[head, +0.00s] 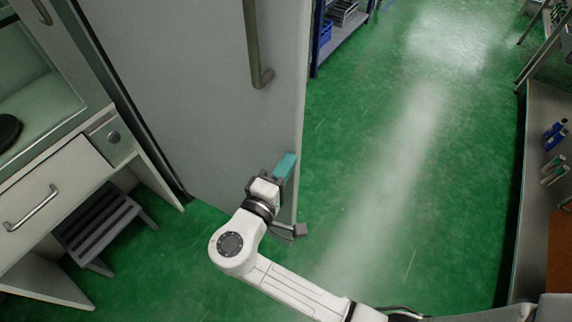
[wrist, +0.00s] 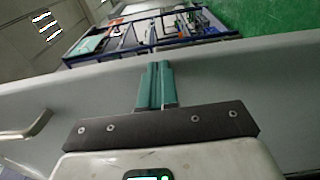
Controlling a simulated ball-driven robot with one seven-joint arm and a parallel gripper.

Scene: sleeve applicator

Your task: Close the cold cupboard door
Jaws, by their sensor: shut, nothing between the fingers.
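The cold cupboard door (head: 195,90) is a tall, flat grey panel. It stands out into the aisle with its handle side facing me. Its bar handle (head: 254,45) is near the free edge at the right. In the wrist view the door (wrist: 265,85) runs across the picture, with its handle (wrist: 28,126) at the left. My gripper (head: 286,167) has teal fingers, shut and empty, low on the door near its free edge. In the wrist view the fingers (wrist: 156,75) overlap the door's edge. I cannot tell whether they touch it. The cupboard's inside is hidden.
A white drawer unit (head: 60,195) stands at the left, with a grey step stool (head: 100,230) beneath. A blue-framed rack (head: 345,35) stands beyond the door. The green floor (head: 400,170) is clear to the right, as far as a bench (head: 530,170) with bottles.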

